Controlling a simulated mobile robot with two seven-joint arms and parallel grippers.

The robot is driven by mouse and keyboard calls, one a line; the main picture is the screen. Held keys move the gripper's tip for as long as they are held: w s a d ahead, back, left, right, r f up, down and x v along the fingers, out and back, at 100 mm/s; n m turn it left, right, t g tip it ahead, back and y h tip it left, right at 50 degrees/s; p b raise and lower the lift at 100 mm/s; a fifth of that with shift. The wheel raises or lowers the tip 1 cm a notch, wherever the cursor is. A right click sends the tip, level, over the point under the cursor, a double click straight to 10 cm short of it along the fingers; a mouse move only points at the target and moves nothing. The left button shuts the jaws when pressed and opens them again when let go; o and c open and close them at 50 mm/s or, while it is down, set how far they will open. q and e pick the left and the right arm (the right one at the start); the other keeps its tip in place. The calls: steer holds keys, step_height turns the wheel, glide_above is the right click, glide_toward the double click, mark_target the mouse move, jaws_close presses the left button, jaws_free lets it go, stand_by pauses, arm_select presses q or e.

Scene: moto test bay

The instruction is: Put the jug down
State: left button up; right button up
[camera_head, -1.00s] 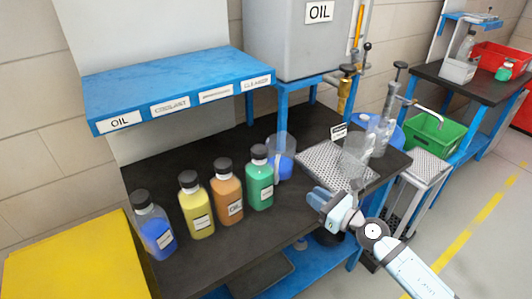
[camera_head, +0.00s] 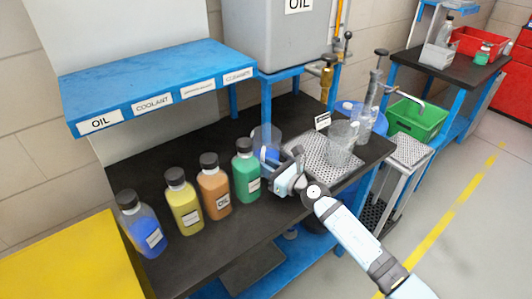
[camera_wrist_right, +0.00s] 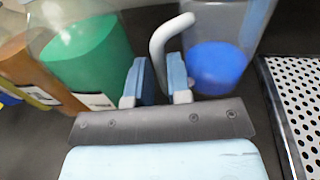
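A clear jug with blue liquid (camera_head: 266,152) stands upright on the dark bench top, just right of the green bottle. Its white curved handle (camera_wrist_right: 160,38) shows in the right wrist view, beside the blue liquid (camera_wrist_right: 216,66). My right gripper (camera_head: 292,171) is at the handle side of this jug. In the wrist view its two blue-padded fingers (camera_wrist_right: 160,75) are apart, with the handle's lower end at the gap between them; contact is unclear. A second, empty clear jug (camera_head: 344,143) stands on the perforated tray (camera_head: 315,157). My left gripper is not in view.
Blue, yellow, orange and green bottles (camera_head: 246,172) stand in a row left of the jug. A blue labelled shelf (camera_head: 160,85) overhangs behind them. A pump (camera_head: 371,112) stands behind the tray. The bench front strip is clear.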

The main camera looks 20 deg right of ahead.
steer(key=shift+x, duration=1.15)
jaws_close()
steer(key=shift+r, duration=0.2)
